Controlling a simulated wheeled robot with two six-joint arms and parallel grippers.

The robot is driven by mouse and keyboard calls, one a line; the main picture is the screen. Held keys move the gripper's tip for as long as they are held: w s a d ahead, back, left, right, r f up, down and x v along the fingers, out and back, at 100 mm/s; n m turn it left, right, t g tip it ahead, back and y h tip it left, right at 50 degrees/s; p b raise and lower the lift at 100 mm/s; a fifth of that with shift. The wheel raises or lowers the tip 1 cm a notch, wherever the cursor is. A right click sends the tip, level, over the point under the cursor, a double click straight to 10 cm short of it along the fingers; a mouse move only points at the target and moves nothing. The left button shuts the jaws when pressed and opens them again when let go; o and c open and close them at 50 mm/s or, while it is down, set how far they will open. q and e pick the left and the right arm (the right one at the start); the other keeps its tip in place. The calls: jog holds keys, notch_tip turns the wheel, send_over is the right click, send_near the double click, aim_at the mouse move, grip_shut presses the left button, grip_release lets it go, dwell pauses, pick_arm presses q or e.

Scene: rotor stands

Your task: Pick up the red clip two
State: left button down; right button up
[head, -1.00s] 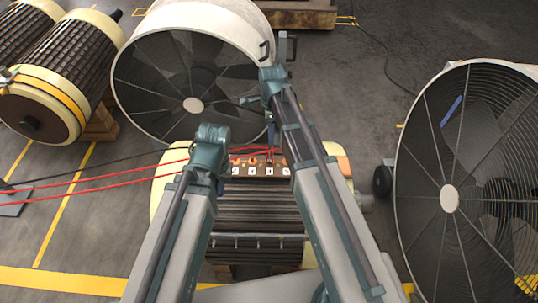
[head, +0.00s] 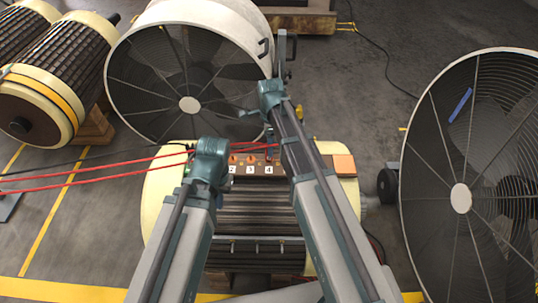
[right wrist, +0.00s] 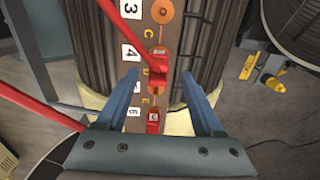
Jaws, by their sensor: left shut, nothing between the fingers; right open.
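Two red clips sit in line on the brown strip (right wrist: 146,40) on top of the rotor. The nearer-to-middle red clip (right wrist: 158,62) is beside the letter D and the label 4, with a red cable on it. The other red clip (right wrist: 153,118) is lower, close to my wrist. I cannot tell which is two. My right gripper (right wrist: 161,73) is open and empty, its blue fingers either side of the strip. In the head view the right gripper (head: 269,138) is over the strip's right part. My left gripper (head: 222,184) is largely hidden by its own arm.
Red cables (head: 90,180) run in from the left. Orange knobs (head: 250,160) stand on the strip. A large fan (head: 190,104) stands behind, another fan (head: 461,198) at the right. An orange block (head: 344,165) is at the rotor's right end.

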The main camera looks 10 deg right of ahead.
jog(key=f+b, duration=0.5)
jog(key=shift+a+f, duration=0.15)
jog(key=shift+a, duration=0.1)
jog(key=shift+s, duration=0.1)
grip_shut()
